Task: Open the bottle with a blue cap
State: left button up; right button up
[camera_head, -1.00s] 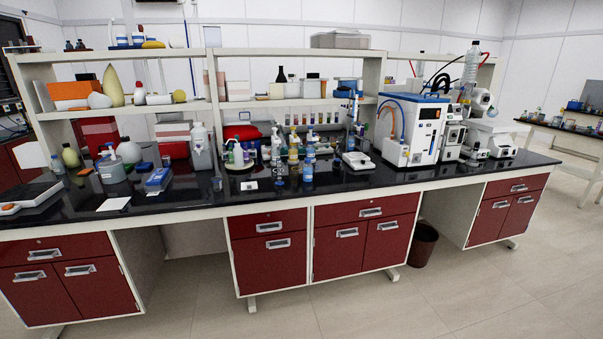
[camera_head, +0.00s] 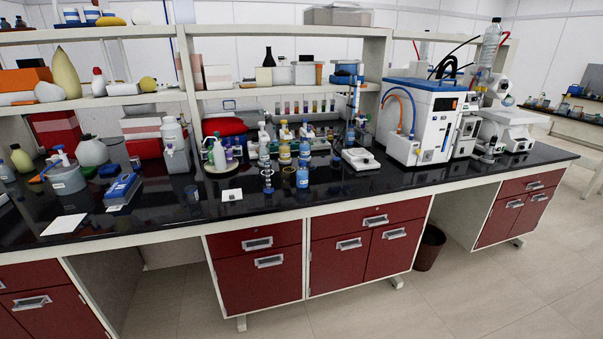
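A small blue bottle (camera_head: 303,176) stands upright near the front of the black bench top, in the middle of the view. Its top looks blue, but it is too small to tell the cap clearly. Other small bottles stand close by: a pale one (camera_head: 263,149), a yellowish one (camera_head: 284,154) and a short dark-and-clear one (camera_head: 267,181). Neither of my grippers is in view.
The black bench top (camera_head: 340,188) has clear room along its front edge. Red cabinets (camera_head: 255,265) are below.

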aim_at(303, 172)
jog(key=i, duration=1.35)
jog(key=z, duration=0.2)
